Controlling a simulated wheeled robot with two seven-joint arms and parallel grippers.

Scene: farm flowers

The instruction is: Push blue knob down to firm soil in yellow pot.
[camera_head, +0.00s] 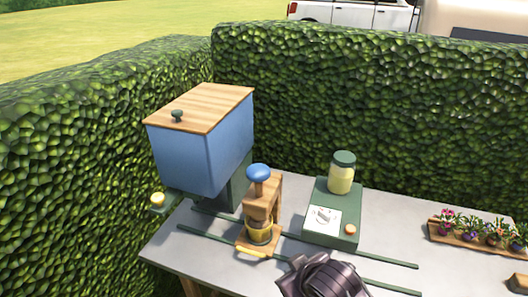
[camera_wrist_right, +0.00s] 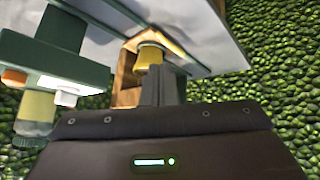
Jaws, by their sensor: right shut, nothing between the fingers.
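The blue knob (camera_head: 259,171) sits on top of a wooden press (camera_head: 264,195) on the grey table, on a short brown stem. The yellow pot (camera_head: 258,232) stands in the lower part of the press; soil inside it cannot be made out. My right gripper's dark wrist (camera_head: 322,276) shows at the bottom of the head view, right of and in front of the press. In the right wrist view the fingers of my right gripper (camera_wrist_right: 160,74) are shut and empty, pointing toward the yellow pot (camera_wrist_right: 149,57). A gap cannot be judged. My left gripper is not in view.
A blue bin (camera_head: 190,150) with a wooden lid stands behind left of the press. A green box (camera_head: 348,238) with a dial and a jar (camera_head: 342,173) stands to the right. Dark rails (camera_head: 390,262) run along the table. A flower tray (camera_head: 475,240) is far right.

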